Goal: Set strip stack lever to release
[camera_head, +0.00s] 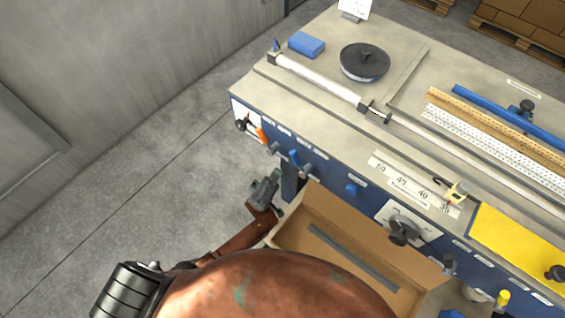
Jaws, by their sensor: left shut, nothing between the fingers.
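The front panel (325,172) of the workbench carries several levers and knobs with small labels I cannot read, so I cannot tell which is the strip stack lever. At its left end are a dark lever on a white plate (242,122), an orange-handled lever (262,135) and a blue-handled lever (294,158). Further right is a black-handled lever (402,232) on a white plate. My left gripper (274,178) is shut and empty, below the orange and blue levers in the picture and apparently apart from them. My right gripper is out of view.
An open cardboard box (380,244) with a dark strip inside stands below the panel. On the bench top (325,48) are a blue block (306,44), a black disc (364,62), rulers and a yellow sheet (520,238). The grey floor at left is clear.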

